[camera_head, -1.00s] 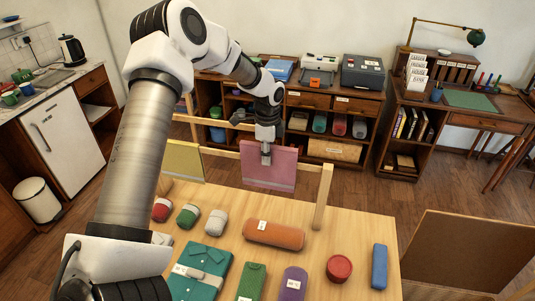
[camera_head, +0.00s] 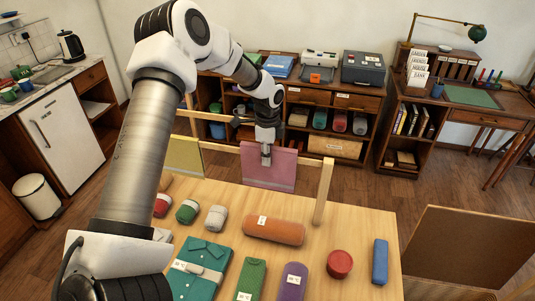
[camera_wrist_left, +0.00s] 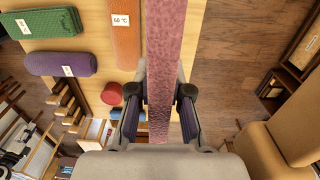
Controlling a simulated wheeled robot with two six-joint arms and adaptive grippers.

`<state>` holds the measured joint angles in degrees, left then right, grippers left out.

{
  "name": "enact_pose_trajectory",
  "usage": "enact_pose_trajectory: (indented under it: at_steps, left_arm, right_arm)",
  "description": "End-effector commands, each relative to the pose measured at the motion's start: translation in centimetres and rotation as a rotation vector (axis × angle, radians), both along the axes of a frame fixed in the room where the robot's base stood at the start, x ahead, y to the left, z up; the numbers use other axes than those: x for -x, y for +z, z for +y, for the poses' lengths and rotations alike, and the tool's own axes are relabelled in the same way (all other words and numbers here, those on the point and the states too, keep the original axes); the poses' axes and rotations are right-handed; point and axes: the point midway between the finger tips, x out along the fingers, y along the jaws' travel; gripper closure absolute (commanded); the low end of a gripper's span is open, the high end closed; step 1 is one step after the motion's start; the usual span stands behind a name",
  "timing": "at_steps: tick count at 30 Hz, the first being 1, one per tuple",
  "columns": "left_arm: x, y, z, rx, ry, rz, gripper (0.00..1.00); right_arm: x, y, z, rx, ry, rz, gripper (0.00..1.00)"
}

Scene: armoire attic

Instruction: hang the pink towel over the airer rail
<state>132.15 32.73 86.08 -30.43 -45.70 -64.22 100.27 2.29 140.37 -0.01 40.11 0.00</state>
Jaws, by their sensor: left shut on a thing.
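The pink towel (camera_head: 270,171) hangs at the airer rail (camera_head: 225,148), to the right of a yellow cloth. My left gripper (camera_head: 266,158) is at the towel's top edge, shut on it. In the left wrist view the towel (camera_wrist_left: 164,60) runs as a narrow pink strip between the fingers of my left gripper (camera_wrist_left: 160,112). Whether the towel lies over both sides of the rail is hidden by the gripper and the towel itself. My right gripper is not in view.
The yellow cloth (camera_head: 184,156) hangs on the same airer, whose right post (camera_head: 323,191) stands on the wooden table (camera_head: 350,225). An orange roll (camera_head: 274,229), a red tin (camera_head: 339,264), a blue case (camera_head: 380,262) and folded clothes lie on the table.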

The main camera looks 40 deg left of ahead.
Motion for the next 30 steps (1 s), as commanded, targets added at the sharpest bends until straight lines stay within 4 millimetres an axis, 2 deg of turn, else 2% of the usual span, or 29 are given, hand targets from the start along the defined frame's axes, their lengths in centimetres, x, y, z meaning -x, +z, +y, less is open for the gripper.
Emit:
enact_pose_trajectory:
  at_steps: [18, 19, 21, 30]
  left_arm:
    - [0.0, -1.6, 0.0, 0.000, 0.000, 0.000, 1.00]
    - [0.0, -1.6, 0.0, 0.000, 0.000, 0.000, 0.78]
    - [0.0, -1.5, 0.0, 0.000, 0.000, 0.000, 0.54]
    - [0.0, -1.5, 0.0, 0.000, 0.000, 0.000, 0.53]
  right_arm:
    - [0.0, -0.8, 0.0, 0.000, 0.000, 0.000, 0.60]
    - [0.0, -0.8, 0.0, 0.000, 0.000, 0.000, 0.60]
    - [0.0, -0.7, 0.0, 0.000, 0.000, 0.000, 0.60]
    - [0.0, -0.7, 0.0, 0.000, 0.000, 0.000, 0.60]
